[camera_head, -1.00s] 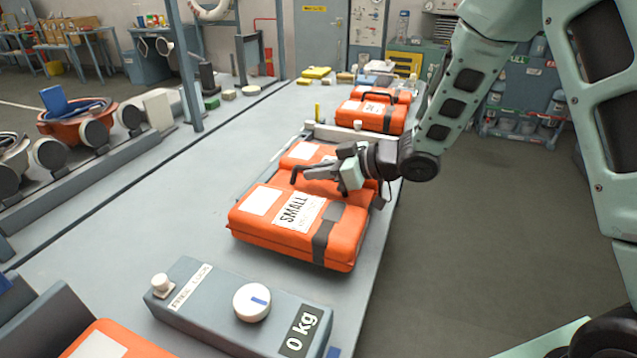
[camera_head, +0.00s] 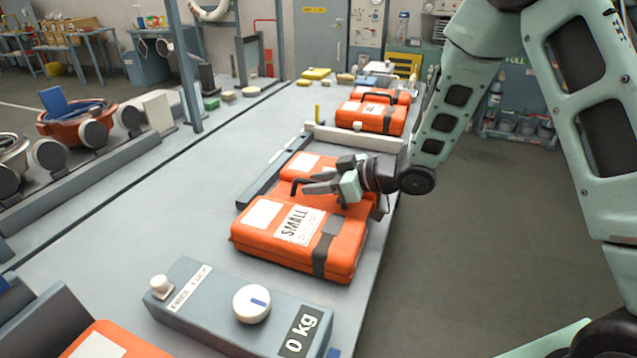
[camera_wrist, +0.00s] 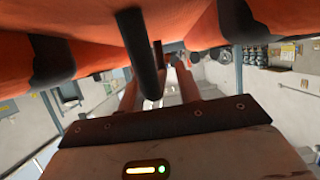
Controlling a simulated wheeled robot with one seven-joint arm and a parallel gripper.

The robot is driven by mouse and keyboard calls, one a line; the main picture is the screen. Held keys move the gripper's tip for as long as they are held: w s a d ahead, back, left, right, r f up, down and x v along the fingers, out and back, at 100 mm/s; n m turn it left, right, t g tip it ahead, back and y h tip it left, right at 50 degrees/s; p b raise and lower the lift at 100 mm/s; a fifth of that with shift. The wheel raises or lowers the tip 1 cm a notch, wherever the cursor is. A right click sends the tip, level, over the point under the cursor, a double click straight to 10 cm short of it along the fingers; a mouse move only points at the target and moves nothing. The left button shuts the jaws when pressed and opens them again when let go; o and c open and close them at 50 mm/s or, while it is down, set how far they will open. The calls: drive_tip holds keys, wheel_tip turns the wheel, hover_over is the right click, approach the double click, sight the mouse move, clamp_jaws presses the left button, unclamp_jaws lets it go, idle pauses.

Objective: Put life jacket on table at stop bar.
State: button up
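An orange life jacket (camera_head: 262,240) with a "SMALL" label and black straps is at the middle of the long grey table (camera_head: 180,215), near its right edge. My gripper (camera_head: 318,187) is above the gap between its two orange halves, shut on its black handle (camera_head: 294,187). In the wrist view the handle (camera_wrist: 140,50) runs between my fingers (camera_wrist: 158,88), with orange fabric on both sides. The white stop bar (camera_head: 352,137) lies across the table just beyond the jacket. I cannot tell whether the jacket's underside touches the table.
Another orange jacket (camera_head: 368,115) lies beyond the bar. A grey scale box (camera_head: 240,305) reading 0 kg stands in front. A low grey rail (camera_head: 268,172) runs along the jacket's left. More orange gear (camera_head: 105,340) shows at bottom left.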

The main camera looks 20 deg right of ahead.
drive_tip(key=v, duration=1.2)
drive_tip(key=shift+s+f, duration=0.1)
drive_tip(key=shift+f, duration=0.05)
drive_tip(key=s+a+h, duration=0.1)
drive_tip(key=a+h, duration=0.1)
drive_tip(key=s+a+m+h, duration=0.1)
drive_tip(key=a+h, duration=0.1)
drive_tip(key=s+a+m+h, duration=0.1)
drive_tip(key=s+a+h, duration=0.1)
drive_tip(key=h, duration=0.1)
drive_tip(key=shift+a+r+g, duration=0.1)
drive_tip(key=shift+r+g, duration=0.1)
drive_tip(key=shift+g, duration=0.2)
drive_tip(key=s+a+g+h, duration=0.1)
drive_tip(key=s+a+g, duration=0.1)
drive_tip(key=s, duration=0.9)
drive_tip(key=s+a+m+g+h, duration=0.1)
drive_tip(key=s+g, duration=0.4)
drive_tip(key=s, duration=0.6)
drive_tip(key=shift+s+a+r+h, duration=0.25)
drive_tip(key=shift+a+r+h, duration=0.2)
drive_tip(key=shift+h, duration=0.15)
